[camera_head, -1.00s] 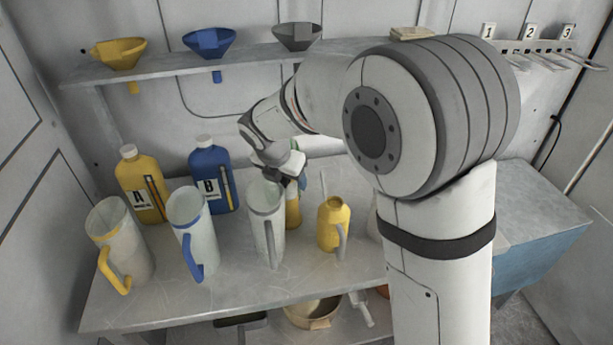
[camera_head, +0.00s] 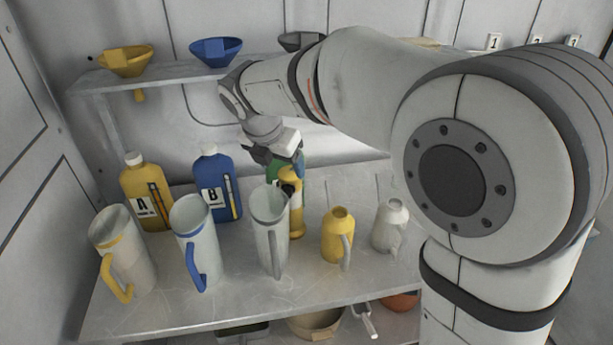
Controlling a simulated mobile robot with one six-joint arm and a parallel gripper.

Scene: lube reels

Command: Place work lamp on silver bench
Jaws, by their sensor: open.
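A yellow upright thing that looks like the work lamp (camera_head: 296,217) stands on the silver bench (camera_head: 190,308), behind and right of the clear grey-handled jug (camera_head: 270,235). Its angled yellow head shows above the jug's rim, while the jug hides part of its body. My gripper (camera_head: 277,158) is open, just above and left of the lamp's head, and appears to hold nothing. I cannot tell whether a finger touches the lamp. A green thing, partly hidden, is behind the lamp head.
Yellow-handled (camera_head: 124,255) and blue-handled (camera_head: 197,245) jugs stand at the bench's front left. Yellow bottle A (camera_head: 136,190) and blue bottle B (camera_head: 209,177) are behind them. A small yellow can (camera_head: 335,238) and a white can (camera_head: 388,228) stand right. Funnels sit on the shelf above.

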